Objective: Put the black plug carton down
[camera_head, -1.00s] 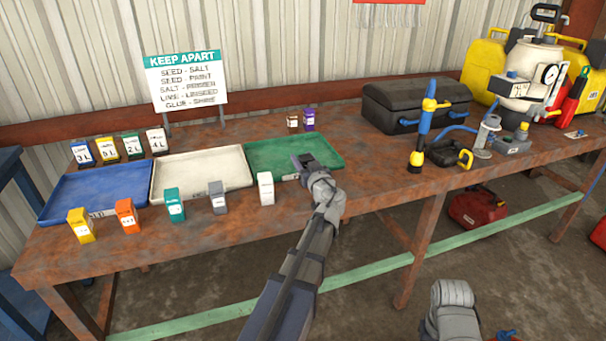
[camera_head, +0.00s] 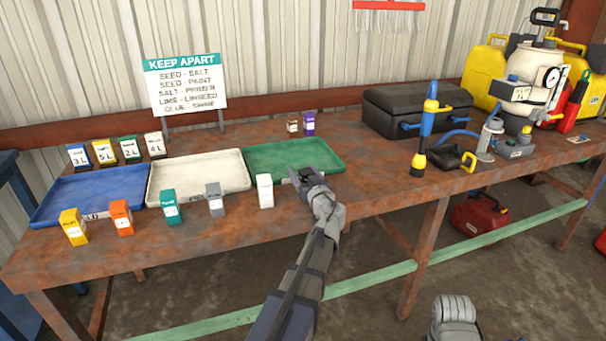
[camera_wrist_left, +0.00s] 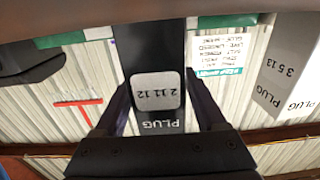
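In the left wrist view a black carton (camera_wrist_left: 152,60) marked PLUG stands between the two fingers of my left gripper (camera_wrist_left: 160,105), which is shut on it. In the head view my left gripper (camera_head: 305,177) is at the front right corner of the green tray (camera_head: 335,166), right of the white carton (camera_head: 265,191). The black carton is hard to make out there against the dark gripper, and I cannot tell whether its base touches the table. A pale carton (camera_wrist_left: 290,75) marked PLUG shows at the right of the wrist view.
The white tray (camera_head: 154,200) and blue tray (camera_head: 38,212) lie left of the green one. Grey (camera_head: 215,199), teal (camera_head: 171,206), orange (camera_head: 122,217) and yellow (camera_head: 74,227) cartons line the front. The tabletop (camera_head: 375,185) right of my gripper is clear.

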